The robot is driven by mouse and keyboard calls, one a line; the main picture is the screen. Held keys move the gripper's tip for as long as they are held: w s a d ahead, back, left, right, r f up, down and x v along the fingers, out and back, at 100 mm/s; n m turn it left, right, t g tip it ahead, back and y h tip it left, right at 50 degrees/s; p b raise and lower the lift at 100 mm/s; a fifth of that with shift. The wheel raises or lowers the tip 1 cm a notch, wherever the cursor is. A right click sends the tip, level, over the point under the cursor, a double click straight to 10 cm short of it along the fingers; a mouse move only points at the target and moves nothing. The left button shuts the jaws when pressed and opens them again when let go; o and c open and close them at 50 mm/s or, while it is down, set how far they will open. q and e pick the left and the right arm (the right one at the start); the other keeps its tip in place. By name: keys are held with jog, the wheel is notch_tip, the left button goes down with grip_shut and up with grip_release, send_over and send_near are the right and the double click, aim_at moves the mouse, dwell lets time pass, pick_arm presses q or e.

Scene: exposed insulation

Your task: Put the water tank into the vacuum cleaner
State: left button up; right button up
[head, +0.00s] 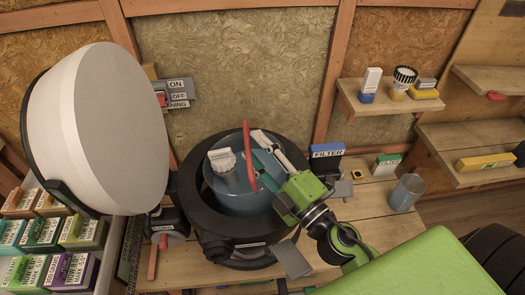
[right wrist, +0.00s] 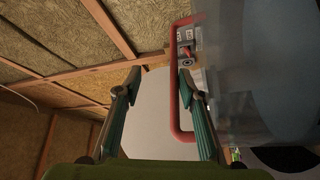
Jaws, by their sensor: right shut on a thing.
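The water tank (head: 228,187) is a translucent blue round vessel with a white cap and a red handle (head: 248,158). In the head view it appears inside the round black opening of the vacuum cleaner (head: 187,205); whether it is fully seated I cannot tell. The vacuum's big white lid (head: 105,130) stands open at left. My right gripper (head: 259,152) is shut on the red handle, coming from the right. In the right wrist view the fingers (right wrist: 158,80) are by the handle (right wrist: 173,105), with the clear tank (right wrist: 230,85) at right. My left gripper is not visible.
A wooden bench (head: 372,203) holds a blue filter box (head: 327,151), a green and white box (head: 386,166) and a grey cup (head: 406,193). Colored boxes (head: 75,270) stand at lower left. An on/off switch (head: 177,93) is on the wall. Shelves (head: 390,103) hang at right.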

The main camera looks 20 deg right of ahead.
jog(key=v, duration=1.2)
jog(key=shift+r, duration=0.4)
